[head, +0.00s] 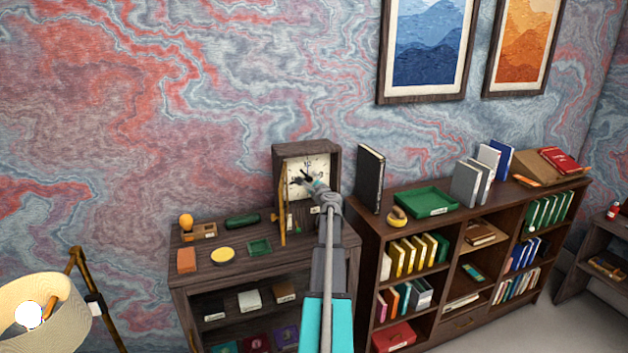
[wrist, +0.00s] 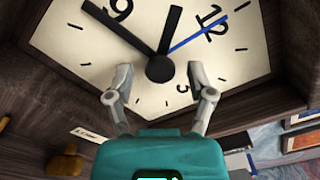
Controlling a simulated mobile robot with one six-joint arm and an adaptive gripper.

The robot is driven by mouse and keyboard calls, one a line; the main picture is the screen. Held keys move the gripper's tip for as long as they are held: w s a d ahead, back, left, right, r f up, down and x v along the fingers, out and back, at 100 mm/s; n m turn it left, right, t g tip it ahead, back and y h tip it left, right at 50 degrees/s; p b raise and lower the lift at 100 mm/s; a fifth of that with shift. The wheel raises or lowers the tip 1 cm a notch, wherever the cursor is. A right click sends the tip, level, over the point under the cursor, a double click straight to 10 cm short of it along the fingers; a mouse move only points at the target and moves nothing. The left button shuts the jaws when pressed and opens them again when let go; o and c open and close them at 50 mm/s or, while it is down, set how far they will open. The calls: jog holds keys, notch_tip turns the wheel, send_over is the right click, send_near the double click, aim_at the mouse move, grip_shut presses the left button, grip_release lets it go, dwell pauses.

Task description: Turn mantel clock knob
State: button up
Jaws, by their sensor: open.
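The mantel clock (head: 279,160) is a dark wooden box with a cream dial (head: 293,165), standing on a dark wooden cabinet against the wall. Its narrow gold-edged door (head: 283,212) stands swung open at the left. In the wrist view the dial (wrist: 85,42) fills the upper part, with black hands, a thin blue hand and a round black knob (wrist: 160,68) at the centre. My gripper (wrist: 159,71) is open in front of the dial. Its two fingertips appear on either side of the knob, with gaps; their exact depth is unclear. My arm hides the clock's lower right in the head view.
The cabinet top (head: 215,275) holds an orange block (head: 186,260), a yellow dish (head: 223,255), a green tray (head: 259,247) and other small items left of the clock. A black binder (head: 370,180) stands to its right on a bookcase. A lamp (head: 50,305) is at lower left.

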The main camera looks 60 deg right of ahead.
jog(key=v, duration=1.1)
jog(key=shift+s+a, duration=0.25)
jog(key=shift+s, duration=0.05)
jog(key=shift+w+f+b, duration=0.1)
jog(key=shift+f+b, duration=0.05)
jog(key=shift+b, duration=0.15)
jog(key=c, duration=0.6)
jog(key=shift+w+f+m+b, duration=0.25)
jog(key=shift+f+m+b, duration=0.15)
jog(key=shift+f+b, duration=0.35)
grip_shut()
jog(key=w+a+f+m+t+b, duration=0.1)
jog(key=w+f+m+t+b, duration=0.1)
jog(key=f+m+b, duration=0.5)
jog(key=w+b, duration=0.1)
jog(key=b, duration=0.3)
jog(key=shift+w+f+m+t+h+b, duration=0.2)
jog(key=shift+w+m+t+h+b, duration=0.2)
jog(key=shift+a, duration=0.15)
